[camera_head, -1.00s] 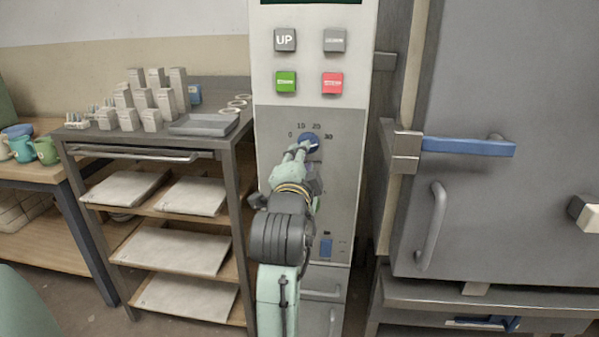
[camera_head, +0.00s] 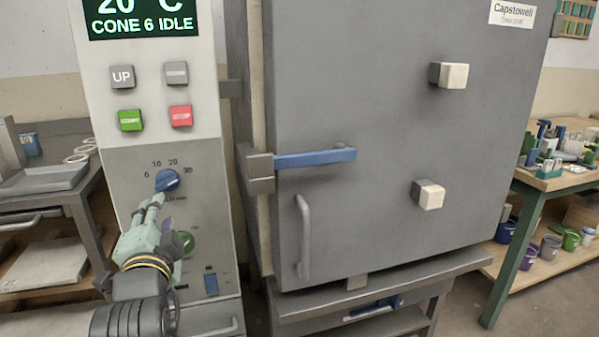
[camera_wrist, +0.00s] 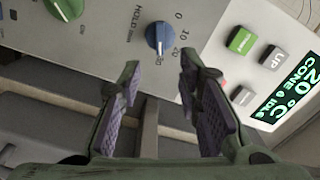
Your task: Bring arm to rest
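My gripper (camera_head: 150,211) is in front of the control panel (camera_head: 130,170), just below the blue timer dial (camera_head: 167,180). In the wrist view my gripper (camera_wrist: 158,85) has its two fingers apart with nothing between them. The blue dial (camera_wrist: 160,37) shows just beyond the fingertips, and a gap seems to lie between them. The arm is stretched out toward the panel, not folded in.
The grey kiln (camera_head: 390,130) with a blue latch handle (camera_head: 315,158) stands right of the panel. A green knob (camera_head: 187,242) sits low on the panel. A shelf rack (camera_head: 45,265) is at left. A table (camera_head: 560,180) with buckets is at right.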

